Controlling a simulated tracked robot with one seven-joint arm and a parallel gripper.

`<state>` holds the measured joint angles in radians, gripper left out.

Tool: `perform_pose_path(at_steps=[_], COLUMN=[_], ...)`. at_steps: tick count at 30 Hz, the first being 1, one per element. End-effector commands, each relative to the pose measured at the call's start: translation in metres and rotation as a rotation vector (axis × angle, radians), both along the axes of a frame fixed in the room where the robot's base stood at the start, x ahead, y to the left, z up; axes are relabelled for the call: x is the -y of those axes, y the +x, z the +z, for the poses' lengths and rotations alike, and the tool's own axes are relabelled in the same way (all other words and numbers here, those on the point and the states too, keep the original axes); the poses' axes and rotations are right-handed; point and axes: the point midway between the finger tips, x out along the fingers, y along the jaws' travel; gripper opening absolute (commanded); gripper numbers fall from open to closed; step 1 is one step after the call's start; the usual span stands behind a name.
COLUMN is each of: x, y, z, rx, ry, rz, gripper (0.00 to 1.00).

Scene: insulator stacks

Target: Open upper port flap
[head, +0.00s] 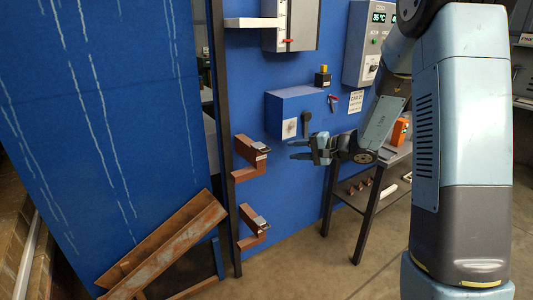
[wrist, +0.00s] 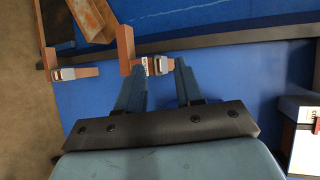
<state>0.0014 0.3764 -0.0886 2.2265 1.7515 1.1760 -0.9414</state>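The upper port (head: 252,153) is a brown bracket on the blue panel with a metallic flap (head: 260,147) at its front end. In the wrist view the upper port's flap (wrist: 158,66) shows between my fingertips, beyond them. My gripper (head: 294,150) is open and empty, to the right of the upper port in the head view, with a gap between them. In the wrist view my gripper (wrist: 160,66) has its two fingers spread apart. The lower port (head: 253,228) is a similar bracket below; it also shows at the left in the wrist view (wrist: 85,71).
A blue box (head: 290,108) with a dark handle juts out above my gripper. A metal shelf table (head: 360,188) stands to the right. Rusty beams (head: 165,250) lean at lower left. A dark upright post (head: 222,130) runs left of the ports.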

Motion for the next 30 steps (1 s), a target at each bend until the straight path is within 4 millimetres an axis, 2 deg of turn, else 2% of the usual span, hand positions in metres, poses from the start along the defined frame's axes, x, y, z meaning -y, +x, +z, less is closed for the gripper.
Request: perform_pose_path(at_steps=[1,6,13,17,30], x=[0.003,0.011,0.009,-0.004,-0.068], y=[0.010,0.034,0.046,0.055,0.095], z=[-0.011,-0.033,-0.043,-0.046,-0.062], rx=[-0.002,0.012,0.018,0.018,0.018], ry=[0.015,0.049,0.059,0.058,0.059], rz=[-0.029,-0.107,-0.135,-0.135,-0.132], gripper=[0.36,0.36,0.36,0.36,0.36])
